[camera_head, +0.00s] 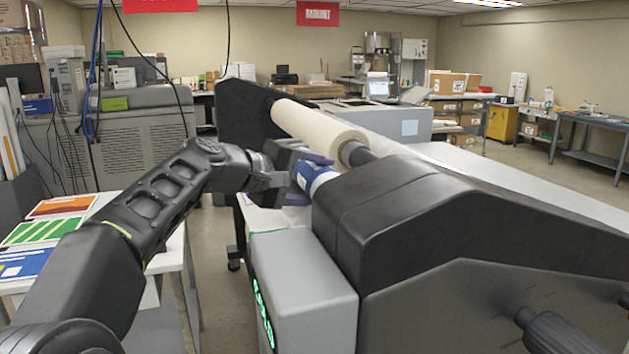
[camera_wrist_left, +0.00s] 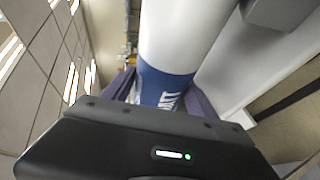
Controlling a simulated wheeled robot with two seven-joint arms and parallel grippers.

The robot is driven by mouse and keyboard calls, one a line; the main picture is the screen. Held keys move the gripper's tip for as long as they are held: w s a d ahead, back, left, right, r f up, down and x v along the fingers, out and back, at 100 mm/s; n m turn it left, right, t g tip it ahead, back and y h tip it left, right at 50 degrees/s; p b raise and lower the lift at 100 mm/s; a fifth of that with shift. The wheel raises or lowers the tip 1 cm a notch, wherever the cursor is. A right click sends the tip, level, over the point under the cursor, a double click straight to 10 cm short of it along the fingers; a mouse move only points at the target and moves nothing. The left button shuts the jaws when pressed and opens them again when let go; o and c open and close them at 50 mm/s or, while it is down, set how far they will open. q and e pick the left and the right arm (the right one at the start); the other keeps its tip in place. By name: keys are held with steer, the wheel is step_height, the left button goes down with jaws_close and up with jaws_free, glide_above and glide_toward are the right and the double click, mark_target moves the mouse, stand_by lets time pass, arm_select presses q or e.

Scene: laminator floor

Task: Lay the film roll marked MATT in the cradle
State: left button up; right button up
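A white film roll with a blue band (camera_head: 315,179) is at the near end of the laminator. In the left wrist view, white letters partly show on the band (camera_wrist_left: 163,88), ending in what looks like TT. My left gripper (camera_head: 302,177) has its purple fingers on both sides of the band and appears shut on it. The roll's right part is hidden behind the laminator's black end housing (camera_head: 400,215). I cannot make out the cradle or whether the roll rests in it. My right gripper is not in view.
A large cream roll (camera_head: 318,130) lies on a shaft above the held roll. A grey box (camera_head: 300,280) juts out from the laminator's near side. A side table (camera_head: 172,262) with coloured sheets (camera_head: 45,230) stands left. Floor shows between table and laminator.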

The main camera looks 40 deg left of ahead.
arm_select(q)
steer(key=o, duration=0.4)
steer(key=shift+o, duration=0.4)
steer(key=shift+s, duration=0.1)
steer(key=b+v, duration=0.1)
steer(key=v, duration=0.6)
steer(key=shift+s+r+b, duration=0.2)
steer(key=shift+s+b, duration=0.1)
steer(key=shift+b, duration=0.05)
